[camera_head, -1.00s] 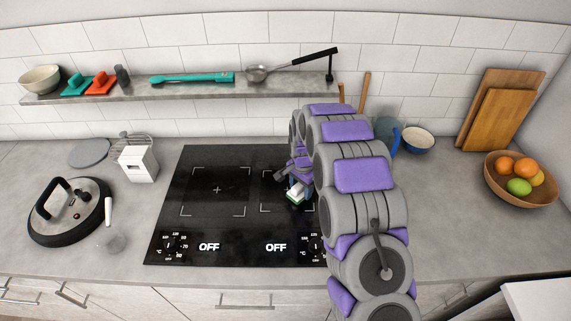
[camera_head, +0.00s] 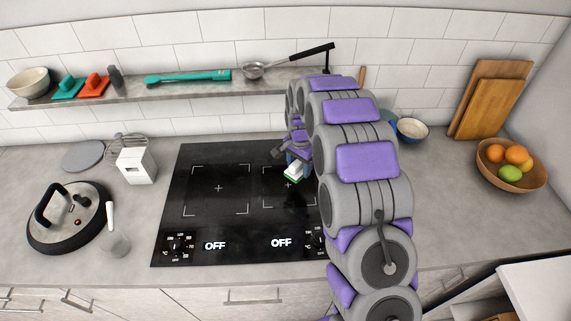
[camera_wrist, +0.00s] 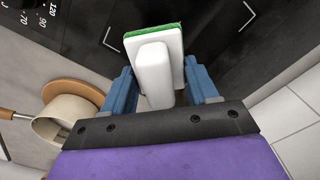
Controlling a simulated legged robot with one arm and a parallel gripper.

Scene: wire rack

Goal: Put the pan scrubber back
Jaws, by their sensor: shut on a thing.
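The pan scrubber (camera_head: 294,173) is white with a green pad along its far edge. It also fills the top middle of the wrist view (camera_wrist: 155,62), with its white handle toward me. My gripper (camera_wrist: 161,88) is shut on it, one blue finger on each side. In the head view my gripper (camera_head: 297,158) is partly hidden by my arm and holds the scrubber over the right part of the black cooktop (camera_head: 234,232).
A wall shelf (camera_head: 130,92) bears a bowl, teal and red items and a strainer. A lidded pan (camera_head: 66,235) and a white block (camera_head: 137,166) stand left. A fruit bowl (camera_head: 534,180) and cutting boards (camera_head: 490,100) are right. In the wrist view a saucepan (camera_wrist: 62,119) shows left.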

